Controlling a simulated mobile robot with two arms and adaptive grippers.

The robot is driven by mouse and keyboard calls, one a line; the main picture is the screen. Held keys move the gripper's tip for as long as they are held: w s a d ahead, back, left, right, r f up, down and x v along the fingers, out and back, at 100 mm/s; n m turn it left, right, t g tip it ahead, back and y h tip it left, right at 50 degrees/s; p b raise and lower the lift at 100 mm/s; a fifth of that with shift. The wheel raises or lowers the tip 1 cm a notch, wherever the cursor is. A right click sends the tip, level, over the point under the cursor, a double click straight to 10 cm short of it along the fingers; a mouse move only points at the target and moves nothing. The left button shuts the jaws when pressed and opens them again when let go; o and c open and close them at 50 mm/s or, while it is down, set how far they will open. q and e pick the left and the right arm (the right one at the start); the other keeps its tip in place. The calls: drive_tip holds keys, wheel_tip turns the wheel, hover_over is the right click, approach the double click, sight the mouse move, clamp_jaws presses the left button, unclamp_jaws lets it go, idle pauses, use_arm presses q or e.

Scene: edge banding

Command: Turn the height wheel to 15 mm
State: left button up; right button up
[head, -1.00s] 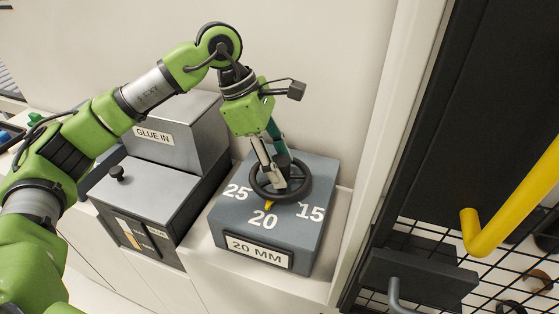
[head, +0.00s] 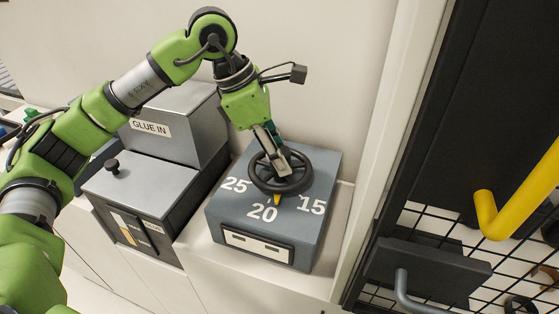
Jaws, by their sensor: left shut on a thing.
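The black height wheel (head: 305,175) sits on top of a grey box (head: 325,222) marked 25, 20 and 15. Its yellow pointer (head: 277,200) stands just right of the white 20, between 20 and 15. My right gripper is not in view.
Left of the box stands a grey unit with a GLUE IN label (head: 150,127) and a black knob (head: 112,167). A pale upright post (head: 385,140) rises close on the right. Beyond it are a yellow bar (head: 520,205) and black mesh.

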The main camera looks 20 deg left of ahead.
use_arm(q)
drive_tip(key=n+b, duration=0.1)
drive_tip(key=n, duration=0.1)
drive_tip(key=n+t+y+b, duration=0.1)
drive_tip(key=n+b, duration=0.1)
drive_tip(key=shift+f+n+t, duration=0.15)
drive_tip(key=shift+n+t, duration=0.15)
drive_tip(key=shift+r+n+t+y+b, duration=0.1)
drive_tip(key=shift+n+t+y+b, duration=0.2)
drive_tip(key=shift+n+b, duration=0.65)
drive_tip(key=shift+r+n+t+y+b, duration=0.15)
drive_tip(key=shift+n+y+b, duration=0.4)
drive_tip(key=shift+n, duration=0.7)
drive_tip(key=o, duration=1.1)
drive_tip(key=v, duration=1.2)
drive_tip(key=shift+a+f, duration=0.1)
